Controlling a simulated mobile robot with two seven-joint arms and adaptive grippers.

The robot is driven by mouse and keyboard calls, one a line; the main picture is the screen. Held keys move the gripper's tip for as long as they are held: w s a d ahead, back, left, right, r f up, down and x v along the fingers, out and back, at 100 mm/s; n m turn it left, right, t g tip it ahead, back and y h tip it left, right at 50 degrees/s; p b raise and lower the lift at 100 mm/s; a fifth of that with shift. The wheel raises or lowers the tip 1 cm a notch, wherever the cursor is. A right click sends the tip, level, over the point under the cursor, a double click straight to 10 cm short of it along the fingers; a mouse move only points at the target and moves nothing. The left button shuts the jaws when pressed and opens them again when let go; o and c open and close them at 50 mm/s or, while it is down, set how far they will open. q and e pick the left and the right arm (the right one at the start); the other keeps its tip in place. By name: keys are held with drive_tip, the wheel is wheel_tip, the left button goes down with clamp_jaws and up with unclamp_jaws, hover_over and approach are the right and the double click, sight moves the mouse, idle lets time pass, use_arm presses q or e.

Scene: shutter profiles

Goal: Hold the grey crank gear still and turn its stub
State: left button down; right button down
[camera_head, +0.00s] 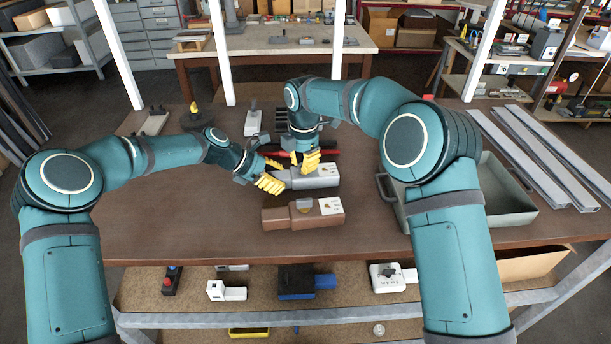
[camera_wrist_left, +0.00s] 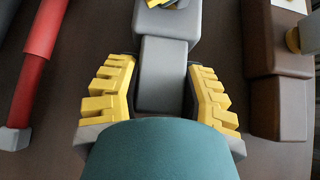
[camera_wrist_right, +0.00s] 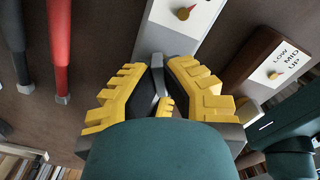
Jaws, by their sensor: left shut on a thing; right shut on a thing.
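The grey crank gear (camera_head: 318,178) lies on the brown table in front of me, with a light label and a small pointer at its right end. My left gripper (camera_head: 272,182) is shut on its narrower grey end block (camera_wrist_left: 163,80), one finger on each side. My right gripper (camera_head: 305,160) is over the gear's far side. In the right wrist view its fingertips (camera_wrist_right: 160,65) are closed together beside the labelled body (camera_wrist_right: 185,35).
A brown crank gear (camera_head: 303,214) lies just nearer to me, parallel to the grey one. A red-handled tool (camera_wrist_left: 42,35) lies on the far side. A grey tray (camera_head: 510,212) and long profiles (camera_head: 540,160) are at the right. The table's front left is clear.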

drive_tip(key=shift+f, duration=0.1)
drive_tip(key=n, duration=0.4)
drive_tip(key=shift+n, duration=1)
drive_tip(key=shift+n, duration=1.5)
drive_tip(key=c, duration=1.1)
unclamp_jaws()
